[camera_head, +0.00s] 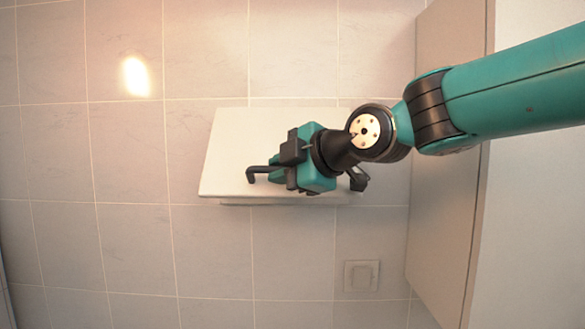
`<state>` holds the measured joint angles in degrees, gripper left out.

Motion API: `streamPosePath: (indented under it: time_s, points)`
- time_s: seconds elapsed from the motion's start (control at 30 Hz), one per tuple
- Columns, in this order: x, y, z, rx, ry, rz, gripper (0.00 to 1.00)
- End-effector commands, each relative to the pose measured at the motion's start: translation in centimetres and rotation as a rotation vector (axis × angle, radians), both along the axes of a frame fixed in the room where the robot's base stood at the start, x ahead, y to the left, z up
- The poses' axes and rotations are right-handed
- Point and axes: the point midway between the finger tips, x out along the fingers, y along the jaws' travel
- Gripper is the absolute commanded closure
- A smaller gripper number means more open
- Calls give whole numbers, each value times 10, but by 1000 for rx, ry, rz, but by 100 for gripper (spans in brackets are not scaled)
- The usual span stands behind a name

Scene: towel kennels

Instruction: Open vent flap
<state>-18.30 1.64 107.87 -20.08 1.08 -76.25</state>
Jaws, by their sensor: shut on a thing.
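The vent flap (225,150) is a pale, flat panel on the tiled wall. Its lower edge looks wider than its upper edge, so it seems tilted out from the wall at the bottom. A dark bar handle (255,172) stands out from the lower middle of the flap. My gripper (277,172) is in front of the flap, shut on the handle. The gripper hides the handle's right part and much of the flap's right side.
A pale switch plate (362,275) is on the wall below right of the flap. A tall beige panel (445,200) stands at the right, behind and below my arm. The tiled wall (120,170) left of the flap is clear.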

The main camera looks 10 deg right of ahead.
Motion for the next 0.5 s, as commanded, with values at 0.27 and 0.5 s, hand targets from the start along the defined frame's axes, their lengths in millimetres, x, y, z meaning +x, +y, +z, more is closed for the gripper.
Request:
streamPosePath:
  time_s: [0.27, 0.5]
  points:
    - [-23, 3, 52, 41, 256, -1, 100]
    - [-35, 5, 92, 44, 272, 2, 100]
